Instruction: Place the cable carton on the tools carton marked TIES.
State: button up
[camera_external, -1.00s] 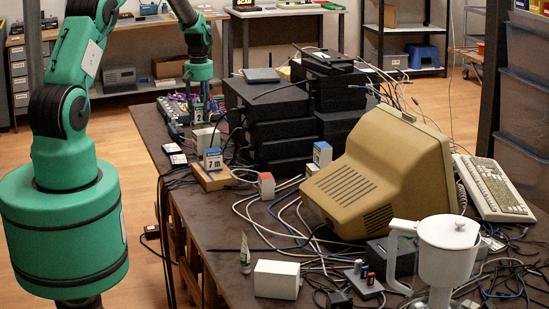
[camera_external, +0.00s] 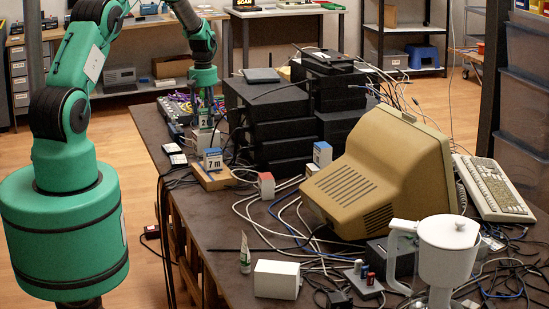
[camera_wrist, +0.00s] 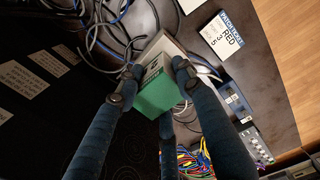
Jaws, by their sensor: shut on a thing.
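My gripper (camera_external: 206,108) is shut on a small green-and-white carton, which I take as the cable carton (camera_external: 206,119). In the wrist view its green face (camera_wrist: 158,96) sits between my fingers (camera_wrist: 153,78). Part of its white label shows, but I cannot read it fully. A white carton (camera_external: 204,139) is just below it in the external view; I cannot tell whether they touch. I cannot read the word TIES on any carton. A red-and-white carton (camera_external: 266,186) stands further forward on the table.
A blue-and-white "7 m" carton (camera_external: 213,161) stands on a wooden board (camera_external: 216,181). Another blue carton (camera_external: 322,153) stands by the beige monitor (camera_external: 375,175). Stacked black devices (camera_external: 270,125) rise close right of my gripper. Loose cables (camera_external: 285,228) cover much of the table.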

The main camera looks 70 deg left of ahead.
aim_at(204, 109)
jog(key=shift+f, duration=0.5)
jog(key=shift+f, duration=0.1)
jog(key=o, duration=1.3)
jog(key=shift+c, duration=0.2)
notch_tip(204, 109, up, 12)
jog(key=shift+r+p, duration=0.1)
jog(key=shift+p, duration=0.6)
